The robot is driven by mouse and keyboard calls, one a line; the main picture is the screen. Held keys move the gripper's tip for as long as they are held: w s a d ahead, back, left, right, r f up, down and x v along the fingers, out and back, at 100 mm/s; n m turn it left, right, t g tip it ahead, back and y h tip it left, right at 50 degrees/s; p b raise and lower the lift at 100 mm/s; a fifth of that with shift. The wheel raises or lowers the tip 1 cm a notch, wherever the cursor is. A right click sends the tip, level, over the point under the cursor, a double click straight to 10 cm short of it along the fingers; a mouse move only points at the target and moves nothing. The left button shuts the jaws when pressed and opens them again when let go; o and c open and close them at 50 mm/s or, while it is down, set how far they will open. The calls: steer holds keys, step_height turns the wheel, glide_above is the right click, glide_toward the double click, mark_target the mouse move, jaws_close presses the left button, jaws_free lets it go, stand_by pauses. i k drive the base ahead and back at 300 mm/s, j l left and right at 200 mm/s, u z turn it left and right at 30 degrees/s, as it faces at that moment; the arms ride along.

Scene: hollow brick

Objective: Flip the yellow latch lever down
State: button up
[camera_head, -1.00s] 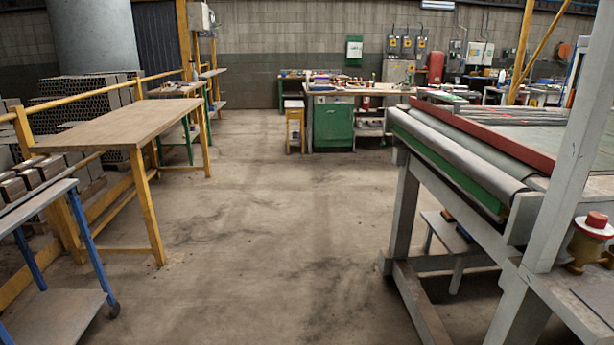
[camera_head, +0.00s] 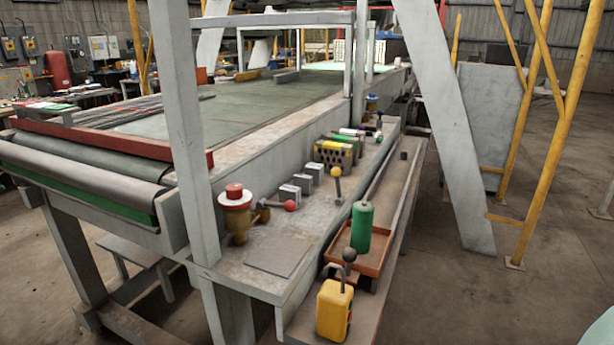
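On the side shelf of the machine (camera_head: 225,268), a lever with a yellow ball knob (camera_head: 336,172) stands roughly upright on a short stem. My gripper is not in view.
A red-knobbed lever (camera_head: 289,205) sticks out from a red-and-white capped fitting (camera_head: 236,212). A green cylinder (camera_head: 362,227) stands in an orange tray (camera_head: 370,262). A slanted grey post (camera_head: 440,120) and yellow frame (camera_head: 556,130) stand right. Floor at right is open.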

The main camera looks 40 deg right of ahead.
mark_target(336, 171)
steer(key=i+z, duration=0.15)
steer(key=z, duration=0.25)
steer(key=i+j+z, duration=0.15)
steer(key=z, duration=0.25)
steer(key=i+j+z, duration=0.1)
steer(key=z, duration=0.3)
steer(key=i+j+z, duration=0.1)
steer(key=j+z, duration=0.3)
steer(key=k+l+u, duration=0.3)
steer(key=k, duration=0.35)
steer(key=k+u, duration=0.3)
steer(key=k, duration=0.35)
steer(key=i, duration=0.9)
steer(key=j+u, duration=0.05)
